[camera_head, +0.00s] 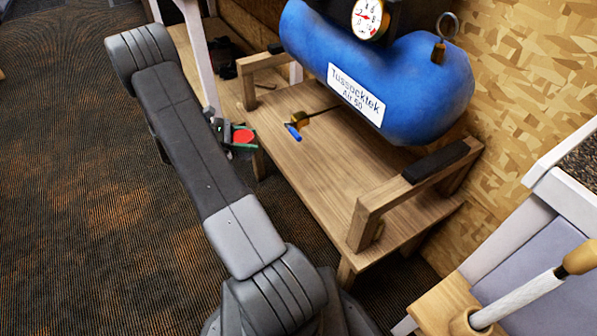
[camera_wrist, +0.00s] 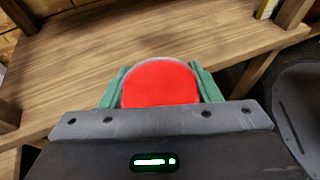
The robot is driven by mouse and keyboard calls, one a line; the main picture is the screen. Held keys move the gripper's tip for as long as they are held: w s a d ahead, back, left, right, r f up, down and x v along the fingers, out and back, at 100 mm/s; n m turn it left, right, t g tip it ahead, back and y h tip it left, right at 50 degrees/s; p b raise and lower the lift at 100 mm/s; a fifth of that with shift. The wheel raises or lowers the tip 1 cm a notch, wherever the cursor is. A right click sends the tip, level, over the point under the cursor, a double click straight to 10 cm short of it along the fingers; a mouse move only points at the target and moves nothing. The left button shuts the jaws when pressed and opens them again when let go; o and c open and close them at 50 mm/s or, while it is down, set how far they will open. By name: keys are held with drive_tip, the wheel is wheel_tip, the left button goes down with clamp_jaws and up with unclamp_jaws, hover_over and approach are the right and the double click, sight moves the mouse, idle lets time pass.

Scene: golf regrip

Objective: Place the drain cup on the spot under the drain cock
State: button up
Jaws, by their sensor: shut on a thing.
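The drain cup (camera_head: 243,136) is red, and my gripper (camera_head: 238,142) is shut on it. In the wrist view the red cup (camera_wrist: 160,84) sits between my two green fingers (camera_wrist: 160,88), with a pale rim along its far edge. In the head view the gripper and cup are by the left edge of the wooden stand. The drain cock (camera_head: 294,129), brass with a blue lever, is to the right of the cup, below the blue tank (camera_head: 385,85). I cannot make out a marked spot on the boards under it.
The stand's wooden top (camera_head: 335,170) is largely bare under the tank. Wooden cradle rails (camera_head: 400,190) rise at its near and far ends. A white-framed unit (camera_head: 510,240) with a club shaft stands at lower right. Dark objects (camera_head: 228,55) lie behind the stand.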

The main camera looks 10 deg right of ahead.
drive_tip(key=shift+s+a+f, duration=0.3)
drive_tip(key=shift+a+f, duration=0.05)
drive_tip(key=shift+f, duration=0.35)
drive_tip(key=shift+s+f, duration=0.15)
drive_tip(key=d+b, duration=0.5)
drive_tip(key=d, duration=1.2)
drive_tip(key=shift+d, duration=0.1)
drive_tip(key=shift+d+f+b, duration=0.15)
drive_tip(key=shift+f+b, duration=0.45)
drive_tip(key=shift+f, duration=0.3)
drive_tip(key=shift+d+f+b, duration=0.15)
drive_tip(key=shift+f+b, duration=0.4)
drive_tip(key=shift+f, duration=0.3)
drive_tip(key=shift+f, duration=0.2)
drive_tip(key=o, duration=1)
drive_tip(key=shift+o, duration=0.2)
